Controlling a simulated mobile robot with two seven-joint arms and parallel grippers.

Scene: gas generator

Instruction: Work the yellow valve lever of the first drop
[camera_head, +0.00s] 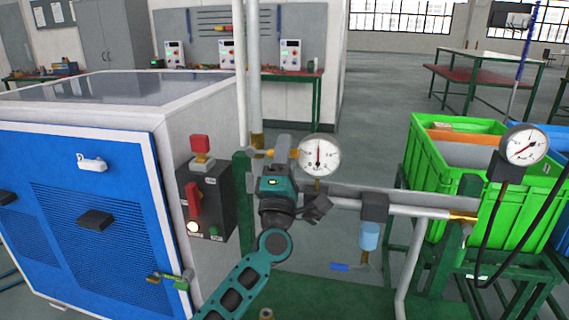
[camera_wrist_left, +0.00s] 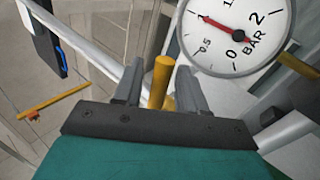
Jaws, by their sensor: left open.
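A short yellow bar, which looks like the valve lever (camera_wrist_left: 160,82), stands between the two fingers of my left gripper (camera_wrist_left: 159,90) in the left wrist view. The fingers are open, one on each side of it; I cannot tell whether either touches it. In the head view my left gripper (camera_head: 282,145) is at the pipe beside a round white gauge (camera_head: 319,155). Yellow fitting (camera_head: 262,152) shows to its left there, and the gripper hides much of the valve. The gauge dial also shows close up in the wrist view (camera_wrist_left: 233,28). My right gripper is not in view.
A blue and white cabinet (camera_head: 80,210) with a dark switch box (camera_head: 206,203) stands left of my arm. A horizontal pipe (camera_head: 420,211) runs right to a second gauge (camera_head: 524,145). A light-blue bowl (camera_head: 369,237) hangs below it. Green crates (camera_head: 440,205) stand at right.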

